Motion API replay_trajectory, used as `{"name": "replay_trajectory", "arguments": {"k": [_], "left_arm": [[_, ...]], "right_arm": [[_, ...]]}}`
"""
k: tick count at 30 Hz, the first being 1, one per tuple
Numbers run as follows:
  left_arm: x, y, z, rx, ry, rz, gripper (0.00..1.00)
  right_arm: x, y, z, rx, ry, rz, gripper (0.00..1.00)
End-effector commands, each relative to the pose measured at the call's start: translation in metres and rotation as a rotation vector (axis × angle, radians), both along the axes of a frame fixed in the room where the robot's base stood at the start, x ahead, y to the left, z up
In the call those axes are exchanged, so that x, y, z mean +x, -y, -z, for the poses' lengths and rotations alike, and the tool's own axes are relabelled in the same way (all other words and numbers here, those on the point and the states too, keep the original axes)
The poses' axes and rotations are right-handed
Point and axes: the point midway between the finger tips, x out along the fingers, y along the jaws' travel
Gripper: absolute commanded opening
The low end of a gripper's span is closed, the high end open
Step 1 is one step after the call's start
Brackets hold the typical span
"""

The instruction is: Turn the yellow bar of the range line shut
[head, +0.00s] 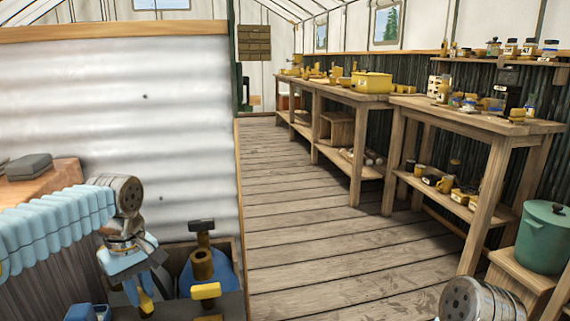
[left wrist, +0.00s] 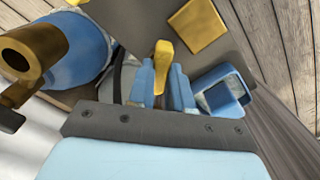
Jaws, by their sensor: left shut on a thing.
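A yellow bar (left wrist: 163,54) sits between the two blue fingers of my left gripper (left wrist: 161,88) in the left wrist view. The fingers are shut on it, and its rounded end sticks out past them. In the head view my left gripper (head: 138,288) is at the lower left, pointing down, with the yellow bar (head: 147,302) at its tips. The fingers hide part of the bar and whatever it is mounted on. My right gripper is not in view.
A blue cylinder (head: 187,279) with a brass valve (head: 202,264) stands close right of my left gripper. A yellow block (head: 206,291) and a blue square piece (left wrist: 222,93) are also near. Wooden benches (head: 490,122) line the right; the plank floor (head: 310,215) between is clear.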

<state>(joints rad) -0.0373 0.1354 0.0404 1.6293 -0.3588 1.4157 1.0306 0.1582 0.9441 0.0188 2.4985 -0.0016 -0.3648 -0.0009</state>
Motion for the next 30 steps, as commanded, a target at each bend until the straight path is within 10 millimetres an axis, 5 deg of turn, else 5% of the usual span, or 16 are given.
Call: {"name": "replay_trajectory", "arguments": {"k": [9,30], "left_arm": [[0.000,0.000,-0.001,0.000,0.000,0.284,0.05],[0.000,0.000,0.000,0.001,0.001,0.584,0.05]], "right_arm": [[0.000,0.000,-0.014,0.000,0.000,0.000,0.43],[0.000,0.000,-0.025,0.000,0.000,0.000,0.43]]}}
